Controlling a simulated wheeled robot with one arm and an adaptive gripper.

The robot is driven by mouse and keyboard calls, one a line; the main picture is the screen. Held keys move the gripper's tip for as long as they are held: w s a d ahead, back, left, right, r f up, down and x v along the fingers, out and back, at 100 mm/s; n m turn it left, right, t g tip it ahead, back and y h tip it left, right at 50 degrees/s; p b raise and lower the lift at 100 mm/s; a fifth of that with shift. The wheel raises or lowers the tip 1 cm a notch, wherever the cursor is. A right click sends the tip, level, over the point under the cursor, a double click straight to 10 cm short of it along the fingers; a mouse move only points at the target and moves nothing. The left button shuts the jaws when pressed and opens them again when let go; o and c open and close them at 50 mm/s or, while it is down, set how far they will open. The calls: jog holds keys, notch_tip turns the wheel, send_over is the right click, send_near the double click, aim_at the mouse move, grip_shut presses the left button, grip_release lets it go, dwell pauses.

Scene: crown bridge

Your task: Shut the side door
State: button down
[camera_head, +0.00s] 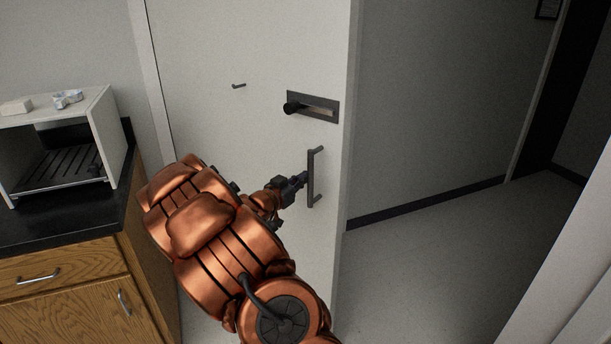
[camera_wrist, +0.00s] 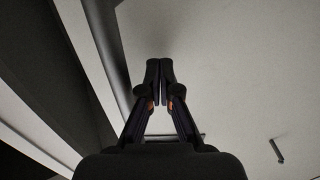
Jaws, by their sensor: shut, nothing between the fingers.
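The side door (camera_head: 230,50) is a white panel, standing open with a gap to its right that shows a corridor. A dark vertical pull handle (camera_head: 311,178) is on its face near the right edge. Above it is a dark plate with a round knob (camera_head: 292,107). My gripper (camera_head: 303,178) is beside the handle, on its left, with its fingers together and empty. In the wrist view my gripper (camera_wrist: 160,65) is shut in front of the pale door face (camera_wrist: 240,70), and the dark handle bar (camera_wrist: 107,45) runs to the left of the fingers. I cannot tell whether they touch.
A wooden cabinet (camera_head: 70,290) with a black top stands at the left. A white open-fronted box (camera_head: 105,120) with a rack sits on it, with small items on top. A small hook (camera_head: 238,85) is on the door. The corridor floor (camera_head: 430,260) on the right is clear.

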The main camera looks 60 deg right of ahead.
jog(key=shift+d, duration=0.7)
jog(key=shift+d, duration=0.1)
